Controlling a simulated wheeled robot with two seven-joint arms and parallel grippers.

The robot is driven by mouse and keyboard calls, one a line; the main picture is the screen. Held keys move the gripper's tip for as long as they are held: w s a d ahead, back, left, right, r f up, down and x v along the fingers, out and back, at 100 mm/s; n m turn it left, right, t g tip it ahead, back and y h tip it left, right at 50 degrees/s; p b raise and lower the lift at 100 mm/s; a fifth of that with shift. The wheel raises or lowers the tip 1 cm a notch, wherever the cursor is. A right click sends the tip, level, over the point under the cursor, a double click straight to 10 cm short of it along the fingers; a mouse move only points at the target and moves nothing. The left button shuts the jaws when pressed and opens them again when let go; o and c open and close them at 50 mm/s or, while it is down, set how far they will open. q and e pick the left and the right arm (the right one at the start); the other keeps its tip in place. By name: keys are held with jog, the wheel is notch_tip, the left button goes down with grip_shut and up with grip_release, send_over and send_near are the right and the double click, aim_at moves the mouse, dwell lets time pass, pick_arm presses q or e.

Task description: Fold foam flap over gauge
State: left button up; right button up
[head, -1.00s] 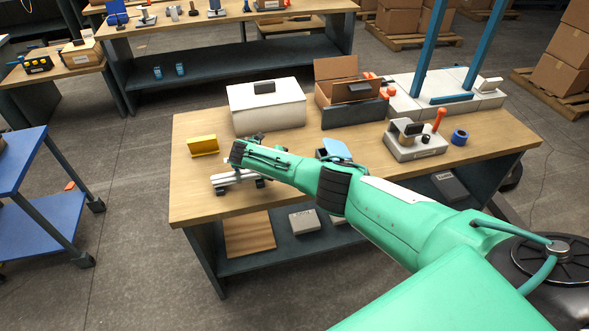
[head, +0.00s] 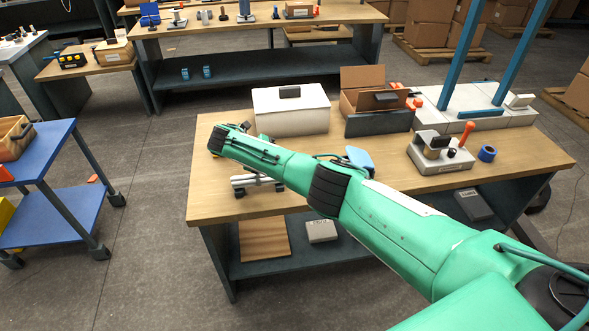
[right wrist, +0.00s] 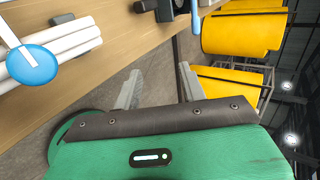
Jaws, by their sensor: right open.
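My right gripper (right wrist: 158,86) is open and empty in the right wrist view, its two grey fingers apart. In the head view its green arm reaches over the left part of the wooden bench, and the fingertips are hard to make out. A silver pipe fitting (head: 251,182) stands on the bench just under the arm. A flat blue piece (head: 360,158) lies partly behind the arm; I cannot tell whether it is the foam flap. White pipes (right wrist: 58,48) with a round blue disc (right wrist: 31,66) show in the wrist view. No gauge is clearly recognisable. My left gripper is out of view.
A white box (head: 290,112) and an open cardboard box (head: 364,90) stand along the bench's back. A grey unit with an orange lever (head: 466,134) and a blue ring (head: 487,153) sit to the right. A blue cart (head: 50,150) stands left. Yellow drums (right wrist: 242,32) show in the wrist view.

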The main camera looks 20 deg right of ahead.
jog(key=shift+a+r, duration=0.35)
jog(key=shift+a, duration=0.05)
jog(key=shift+c, duration=0.4)
